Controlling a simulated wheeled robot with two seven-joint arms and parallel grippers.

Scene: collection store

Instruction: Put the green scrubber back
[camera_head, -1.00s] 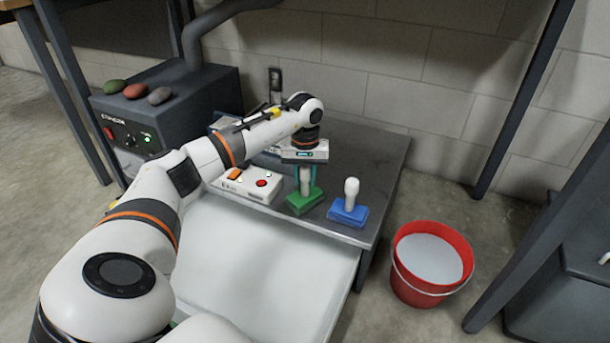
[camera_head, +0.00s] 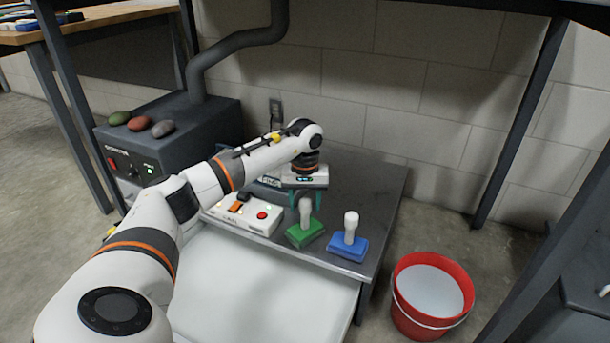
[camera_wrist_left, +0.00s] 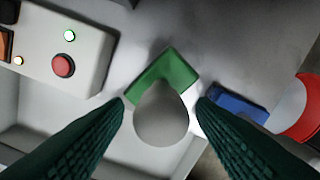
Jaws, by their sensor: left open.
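The green scrubber (camera_head: 305,234) has a green block and an upright white knob handle. It stands on the dark metal bench top (camera_head: 372,185), near its front edge. My left gripper (camera_head: 306,200) is open, just behind and above the scrubber in the head view. In the left wrist view its two dark green fingers (camera_wrist_left: 160,115) stand apart, with the scrubber's pale knob (camera_wrist_left: 160,118) between them in the picture and the green block (camera_wrist_left: 168,75) beyond. I see no finger touching the knob. My right gripper is not in view.
A blue scrubber (camera_head: 348,246) with a white knob stands just right of the green one. A white control box (camera_head: 243,216) with buttons is to the left. A white basin (camera_head: 265,285) lies in front. A red bucket (camera_head: 432,296) stands on the floor at right.

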